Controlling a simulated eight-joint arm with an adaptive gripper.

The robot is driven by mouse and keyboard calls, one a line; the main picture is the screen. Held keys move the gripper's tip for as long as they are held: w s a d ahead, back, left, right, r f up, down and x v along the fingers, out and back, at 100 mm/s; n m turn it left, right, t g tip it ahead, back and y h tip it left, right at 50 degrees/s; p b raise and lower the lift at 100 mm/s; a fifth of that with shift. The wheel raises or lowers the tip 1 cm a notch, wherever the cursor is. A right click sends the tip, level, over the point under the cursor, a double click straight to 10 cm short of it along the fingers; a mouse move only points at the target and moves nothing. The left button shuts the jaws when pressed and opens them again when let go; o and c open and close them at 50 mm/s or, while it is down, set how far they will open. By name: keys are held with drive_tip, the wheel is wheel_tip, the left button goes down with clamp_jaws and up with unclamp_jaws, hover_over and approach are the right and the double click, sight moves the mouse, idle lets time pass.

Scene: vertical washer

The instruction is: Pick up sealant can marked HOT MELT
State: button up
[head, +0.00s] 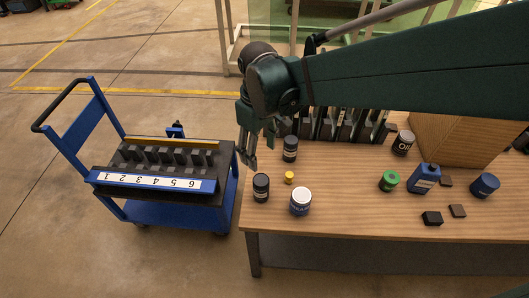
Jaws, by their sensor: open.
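No can shows readable HOT MELT lettering at this size. A dark can with a pale label band (290,149) stands on the wooden table near its left end. A second dark can (261,188) stands nearer the front left corner. A white can with a blue band (300,202) stands to the right of that one; its lettering is too small to read surely. My gripper (249,155) is open and points down at the table's left edge. It is left of the first dark can and above the second in the picture, apart from both. Nothing shows between its fingers.
A small yellow piece (289,177) lies between the cans. An oil can (403,143), green roll (390,181), blue bottle (424,178) and blue can (485,185) stand on the right. A dark rack (345,125) is behind. A blue cart (150,180) stands left.

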sight(261, 179)
wheel_tip(261, 179, down, 14)
drive_tip(key=shift+r, duration=0.15)
drive_tip(key=shift+f, duration=0.65)
drive_tip(key=shift+f, duration=1.25)
drive_tip(key=shift+f+b, duration=0.8)
drive_tip(key=shift+f, duration=1.8)
drive_tip(key=c, duration=1.2)
